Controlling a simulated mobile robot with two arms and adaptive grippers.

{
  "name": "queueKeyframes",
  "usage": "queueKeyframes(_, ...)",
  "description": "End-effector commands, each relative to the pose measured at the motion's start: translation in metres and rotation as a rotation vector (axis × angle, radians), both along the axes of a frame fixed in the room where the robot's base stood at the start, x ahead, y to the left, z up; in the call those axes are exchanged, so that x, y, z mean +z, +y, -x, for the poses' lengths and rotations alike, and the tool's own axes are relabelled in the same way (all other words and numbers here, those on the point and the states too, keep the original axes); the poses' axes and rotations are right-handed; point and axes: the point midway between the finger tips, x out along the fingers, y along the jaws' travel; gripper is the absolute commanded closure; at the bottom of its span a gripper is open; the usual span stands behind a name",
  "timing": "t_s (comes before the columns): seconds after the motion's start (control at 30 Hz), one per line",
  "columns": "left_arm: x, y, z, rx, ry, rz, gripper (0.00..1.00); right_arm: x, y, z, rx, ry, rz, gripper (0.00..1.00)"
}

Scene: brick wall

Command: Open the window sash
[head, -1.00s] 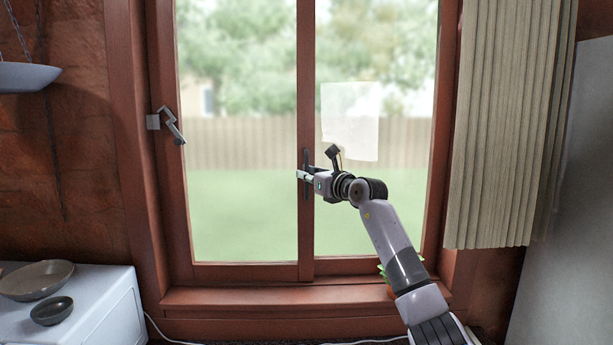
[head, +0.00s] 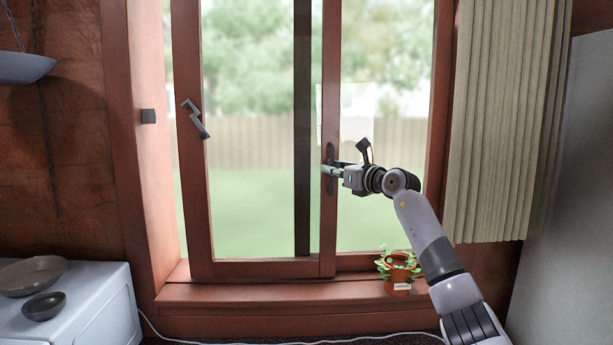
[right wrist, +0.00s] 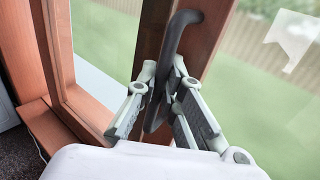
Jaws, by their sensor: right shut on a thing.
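The window sash (head: 185,215) is a red-brown wooden frame with glass, and it stands slid to the right. An open gap shows between its left stile and the window frame (head: 150,220). A grey latch (head: 195,118) sits on the sash's left stile, apart from its catch (head: 148,116) on the frame. The dark upright handle (head: 330,187) is on the sash's right stile. My right gripper (head: 330,170) is shut on the handle. In the right wrist view the handle (right wrist: 178,40) passes between the gripper's fingers (right wrist: 158,92). My left gripper is out of view.
A potted plant (head: 397,284) stands on the sill (head: 260,294) below my right forearm. A pleated curtain (head: 502,120) hangs at the right. A white cabinet with bowls (head: 95,300) stands at lower left, under a hanging pan (head: 22,67).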

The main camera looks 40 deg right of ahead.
Motion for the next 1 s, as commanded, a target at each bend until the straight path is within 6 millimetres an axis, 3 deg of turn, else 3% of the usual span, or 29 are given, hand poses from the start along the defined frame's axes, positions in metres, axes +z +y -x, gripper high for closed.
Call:
queueKeyframes(0.03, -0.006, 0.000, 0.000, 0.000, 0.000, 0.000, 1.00, -0.003, -0.016, 0.012, -0.013, 0.002, 0.003, 1.00)
queueKeyframes(0.13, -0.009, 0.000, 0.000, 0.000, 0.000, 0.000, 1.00, -0.002, -0.035, 0.028, -0.012, 0.002, 0.003, 1.00)
queueKeyframes(0.4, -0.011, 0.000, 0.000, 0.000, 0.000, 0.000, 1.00, 0.000, -0.067, 0.055, -0.007, 0.000, 0.000, 1.00)
queueKeyframes(0.9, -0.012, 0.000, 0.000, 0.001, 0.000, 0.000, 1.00, 0.000, -0.075, 0.062, -0.004, 0.001, 0.001, 1.00)
queueKeyframes(0.93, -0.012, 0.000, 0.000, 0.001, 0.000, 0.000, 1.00, 0.000, -0.074, 0.062, -0.004, 0.001, 0.001, 0.90)
queueKeyframes(1.0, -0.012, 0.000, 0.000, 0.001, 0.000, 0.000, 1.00, 0.000, -0.074, 0.062, -0.004, 0.001, 0.001, 0.85)
